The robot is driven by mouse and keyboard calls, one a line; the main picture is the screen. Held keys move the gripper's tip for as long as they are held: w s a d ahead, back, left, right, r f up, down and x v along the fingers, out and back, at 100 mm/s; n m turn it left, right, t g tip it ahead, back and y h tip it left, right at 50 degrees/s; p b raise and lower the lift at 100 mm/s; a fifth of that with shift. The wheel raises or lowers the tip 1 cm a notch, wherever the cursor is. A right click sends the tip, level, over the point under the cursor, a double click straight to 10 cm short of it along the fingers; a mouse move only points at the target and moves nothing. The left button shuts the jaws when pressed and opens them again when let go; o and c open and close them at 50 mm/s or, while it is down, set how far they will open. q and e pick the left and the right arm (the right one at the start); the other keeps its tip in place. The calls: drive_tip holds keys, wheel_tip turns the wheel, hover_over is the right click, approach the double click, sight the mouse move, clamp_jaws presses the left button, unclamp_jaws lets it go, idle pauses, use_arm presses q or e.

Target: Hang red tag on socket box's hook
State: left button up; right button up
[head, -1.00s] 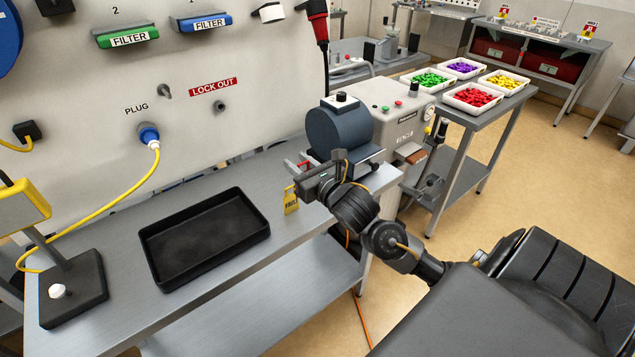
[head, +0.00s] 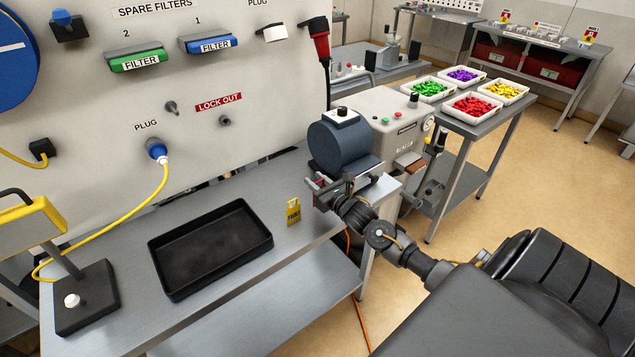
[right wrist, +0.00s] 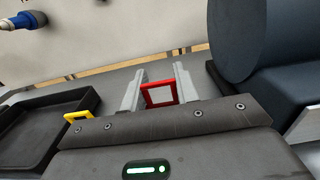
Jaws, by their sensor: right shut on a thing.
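The red tag (right wrist: 158,94) is a square red frame with a pale middle. In the right wrist view it is between the two fingers of my right gripper (right wrist: 158,93), which is shut on it. In the head view the right gripper (head: 316,187) is over the right end of the bench, beside the dark blue motor, and hides most of the tag. On the grey panel, a peg (head: 171,107) sits above the blue plug (head: 157,150) and another (head: 225,121) under the LOCK OUT label. I cannot tell which is the socket box's hook. My left gripper is out of view.
A yellow tag (head: 293,212) stands on the bench (head: 130,240), left of the right gripper. A black tray (head: 163,278) lies left of it. The dark blue motor (head: 335,145) stands close to the gripper. A yellow cable (head: 130,225) loops from the plug across the left.

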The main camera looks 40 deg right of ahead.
drive_tip(key=shift+f+p, duration=0.3)
drive_tip(key=shift+f, duration=0.25)
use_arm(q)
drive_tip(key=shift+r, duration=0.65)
use_arm(e)
drive_tip(key=shift+f, duration=0.1)
drive_tip(key=shift+f+b, duration=0.3)
drive_tip(key=o, duration=0.9)
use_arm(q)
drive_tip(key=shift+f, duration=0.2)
use_arm(e)
drive_tip(key=shift+o, duration=0.2)
drive_tip(key=shift+r, duration=0.1)
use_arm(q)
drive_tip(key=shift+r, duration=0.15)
